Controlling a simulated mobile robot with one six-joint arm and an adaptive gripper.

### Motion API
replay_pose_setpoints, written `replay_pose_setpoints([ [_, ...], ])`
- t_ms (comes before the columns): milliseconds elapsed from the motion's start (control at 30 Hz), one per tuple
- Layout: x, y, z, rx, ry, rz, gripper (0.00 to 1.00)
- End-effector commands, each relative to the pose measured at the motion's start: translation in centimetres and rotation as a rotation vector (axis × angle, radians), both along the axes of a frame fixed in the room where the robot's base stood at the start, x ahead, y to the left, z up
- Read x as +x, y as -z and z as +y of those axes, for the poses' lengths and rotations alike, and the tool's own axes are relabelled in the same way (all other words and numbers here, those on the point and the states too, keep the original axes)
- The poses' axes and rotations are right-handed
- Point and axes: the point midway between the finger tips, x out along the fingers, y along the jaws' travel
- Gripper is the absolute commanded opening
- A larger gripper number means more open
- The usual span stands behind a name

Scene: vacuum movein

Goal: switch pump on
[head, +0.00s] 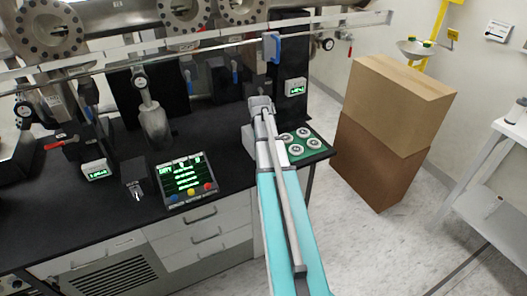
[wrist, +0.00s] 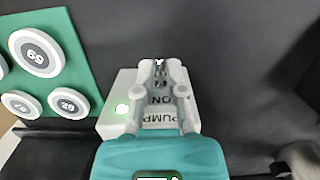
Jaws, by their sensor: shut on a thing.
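The pump switch box (wrist: 120,92) is a small white box on the black bench, with the words PUMP and ON on it and a lit green lamp (wrist: 122,109). In the head view, part of the box (head: 248,143) shows to the left of my wrist; the rest is hidden by my arm. My gripper (wrist: 160,72) is right over the box, its two pale fingers close together on the small switch lever between them. The lever is mostly hidden by the fingers, and I cannot tell its exact angle. In the head view my gripper (head: 261,106) is at the bench's right end.
A green tray (head: 316,146) with several round numbered white weights lies close to the right of the box. A control panel with a green screen (head: 187,178) stands to the left on the bench. Stacked cardboard boxes (head: 395,95) stand on the floor at right.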

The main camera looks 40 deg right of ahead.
Motion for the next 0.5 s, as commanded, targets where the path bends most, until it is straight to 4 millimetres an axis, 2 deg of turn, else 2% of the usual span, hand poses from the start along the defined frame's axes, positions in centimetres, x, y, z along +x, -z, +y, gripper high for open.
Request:
replay_pose_setpoints([
  [200, 0.19, -0.16, -0.01, 0.021, 0.000, 0.078, 0.00],
  [500, 0.08, -0.24, 0.04, 0.025, 0.000, 0.096, 0.00],
])
